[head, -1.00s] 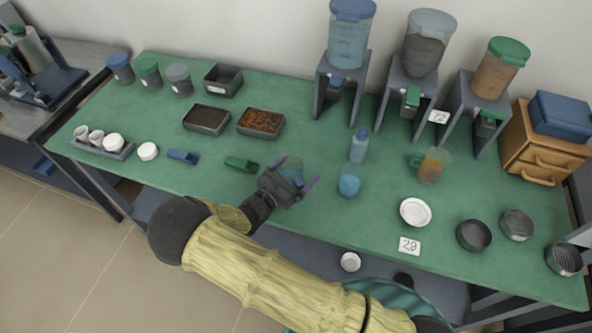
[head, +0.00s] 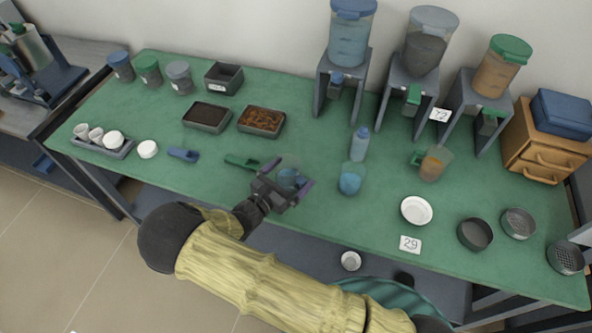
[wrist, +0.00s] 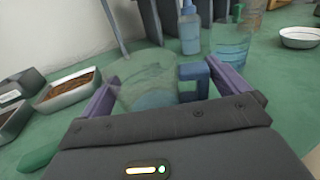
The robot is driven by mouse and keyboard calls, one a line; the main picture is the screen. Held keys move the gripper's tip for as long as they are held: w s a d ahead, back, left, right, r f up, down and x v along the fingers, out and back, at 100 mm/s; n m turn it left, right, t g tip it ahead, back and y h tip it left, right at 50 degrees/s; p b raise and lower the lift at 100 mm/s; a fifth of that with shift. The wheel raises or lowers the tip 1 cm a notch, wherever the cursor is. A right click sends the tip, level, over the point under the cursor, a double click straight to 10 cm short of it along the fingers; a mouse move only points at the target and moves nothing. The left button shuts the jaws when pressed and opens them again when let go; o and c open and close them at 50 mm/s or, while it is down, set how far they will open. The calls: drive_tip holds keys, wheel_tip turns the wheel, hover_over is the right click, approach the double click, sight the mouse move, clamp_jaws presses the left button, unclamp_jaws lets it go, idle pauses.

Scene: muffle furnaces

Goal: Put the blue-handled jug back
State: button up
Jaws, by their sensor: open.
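The blue-handled jug (wrist: 150,85) is clear and stands upright on the green bench top. It has a blue handle (wrist: 194,76) on its right side in the wrist view. In the head view the jug (head: 291,177) is partly hidden by my gripper (head: 287,177). My gripper (wrist: 168,88) is open, with its purple fingers on either side of the jug and its handle. I cannot tell whether either finger touches it. A clear vessel with blue contents (head: 351,180) stands to the right; it also shows in the wrist view (wrist: 232,42).
A blue bottle (head: 360,145) stands behind that vessel. A green scoop (head: 241,161) lies left of my gripper. Two dark trays (head: 207,117) lie farther back. Three dispensers (head: 349,50) line the back. A white dish (head: 416,211) is at right. Bench between is clear.

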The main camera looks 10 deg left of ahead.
drive_tip(key=b+v, duration=0.1)
drive_tip(key=v, duration=0.8)
drive_tip(key=shift+s+a+b, duration=0.15)
drive_tip(key=shift+s+b, duration=0.05)
drive_tip(key=shift+b, duration=0.1)
